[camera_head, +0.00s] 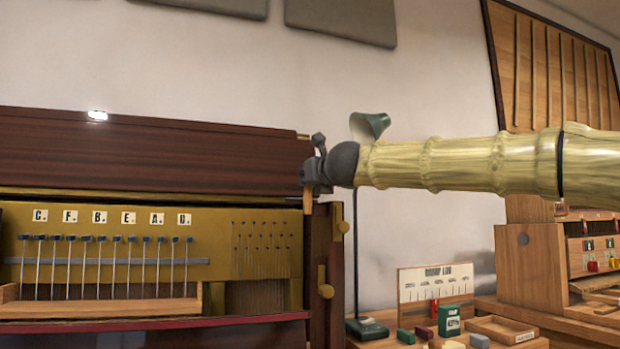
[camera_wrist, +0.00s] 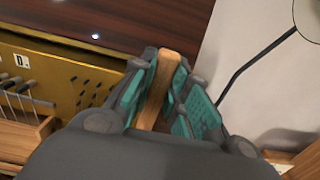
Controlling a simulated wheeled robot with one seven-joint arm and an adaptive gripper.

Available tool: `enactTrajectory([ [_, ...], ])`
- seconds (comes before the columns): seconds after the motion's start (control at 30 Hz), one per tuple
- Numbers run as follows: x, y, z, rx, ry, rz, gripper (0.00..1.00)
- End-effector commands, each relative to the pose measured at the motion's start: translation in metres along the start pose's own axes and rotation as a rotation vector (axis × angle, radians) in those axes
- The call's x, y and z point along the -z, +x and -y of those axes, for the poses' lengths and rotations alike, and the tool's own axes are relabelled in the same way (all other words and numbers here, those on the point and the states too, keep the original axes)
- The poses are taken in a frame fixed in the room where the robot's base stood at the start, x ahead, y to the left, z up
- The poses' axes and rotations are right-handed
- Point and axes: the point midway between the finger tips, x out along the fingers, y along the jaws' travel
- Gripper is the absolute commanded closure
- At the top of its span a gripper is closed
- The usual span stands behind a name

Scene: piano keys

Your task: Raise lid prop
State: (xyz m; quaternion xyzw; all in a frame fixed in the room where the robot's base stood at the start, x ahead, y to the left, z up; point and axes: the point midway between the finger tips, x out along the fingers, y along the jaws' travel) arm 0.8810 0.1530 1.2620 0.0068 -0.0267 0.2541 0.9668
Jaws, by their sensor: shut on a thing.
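In the head view a short piece of the prop (camera_head: 308,204) shows below the fingers. The lid also shows in the wrist view (camera_wrist: 150,22). The fingers hide part of the prop, and whether its top touches the lid I cannot tell.
Inside the piano are a brass-coloured plate (camera_head: 215,222) with letter tiles and several hammers above a wooden rail (camera_head: 100,307). A bench at the lower right holds small boxes and a wooden tray (camera_head: 500,328).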

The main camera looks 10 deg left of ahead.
Motion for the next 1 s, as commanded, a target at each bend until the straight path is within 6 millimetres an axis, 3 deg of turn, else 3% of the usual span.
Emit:
enactTrajectory([
  [0.03, 0.002, 0.001, 0.001, 0.002, 0.0, -0.003, 0.78],
  [0.13, 0.002, 0.001, 0.001, 0.001, 0.0, -0.002, 0.61],
  [0.57, 0.0, -0.005, -0.001, -0.001, 0.0, -0.001, 0.61],
  [1.0, 0.0, -0.073, 0.0, -0.002, 0.001, 0.0, 0.61],
])
